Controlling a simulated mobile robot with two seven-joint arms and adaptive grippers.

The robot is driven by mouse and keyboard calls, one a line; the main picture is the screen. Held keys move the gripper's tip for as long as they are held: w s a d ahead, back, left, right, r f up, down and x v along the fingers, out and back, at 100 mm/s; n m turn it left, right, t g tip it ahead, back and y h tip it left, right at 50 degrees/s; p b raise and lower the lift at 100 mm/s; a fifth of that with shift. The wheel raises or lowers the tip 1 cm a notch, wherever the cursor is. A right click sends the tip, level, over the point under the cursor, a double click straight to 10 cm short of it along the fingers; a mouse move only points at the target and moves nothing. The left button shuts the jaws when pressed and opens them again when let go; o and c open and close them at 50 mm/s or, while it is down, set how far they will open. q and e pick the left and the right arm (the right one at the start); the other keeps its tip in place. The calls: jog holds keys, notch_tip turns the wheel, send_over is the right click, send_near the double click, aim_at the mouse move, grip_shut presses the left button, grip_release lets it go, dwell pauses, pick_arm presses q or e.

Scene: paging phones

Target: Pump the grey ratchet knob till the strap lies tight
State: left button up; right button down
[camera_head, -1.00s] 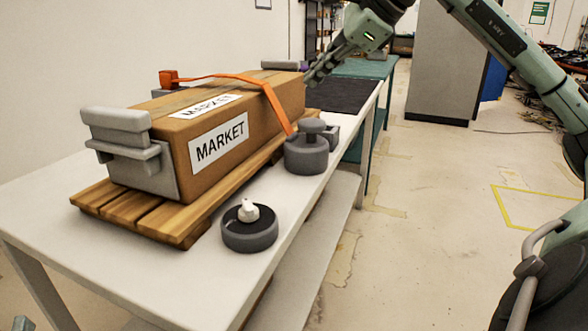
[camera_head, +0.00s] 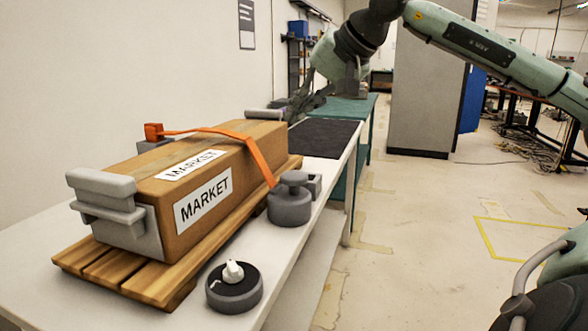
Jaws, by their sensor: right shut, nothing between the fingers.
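The grey ratchet knob (camera_head: 293,178) sits on a round grey housing (camera_head: 289,207) at the right side of the brown box. The orange strap (camera_head: 258,158) runs from an orange block (camera_head: 153,132) behind the box, across its top and down to the ratchet. Near the orange block the strap appears to stand a little above the box; its tightness elsewhere is hard to tell. My right gripper (camera_head: 298,108) is shut and empty, beyond the box's far end and apart from the knob and strap. My left gripper is out of view.
The brown MARKET box (camera_head: 215,170) lies on a wooden pallet (camera_head: 110,272) between grey end brackets (camera_head: 105,205). A round grey base with a white knob (camera_head: 233,272) stands at the white table's front. A dark mat (camera_head: 325,138) lies behind.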

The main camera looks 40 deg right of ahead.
aim_at(297, 174)
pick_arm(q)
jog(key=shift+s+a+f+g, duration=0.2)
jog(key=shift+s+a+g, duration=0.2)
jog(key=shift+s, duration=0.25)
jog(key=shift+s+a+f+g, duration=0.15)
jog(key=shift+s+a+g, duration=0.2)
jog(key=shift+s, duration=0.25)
pick_arm(e)
jog(key=shift+r+n, duration=0.1)
jog(key=shift+n, duration=0.5)
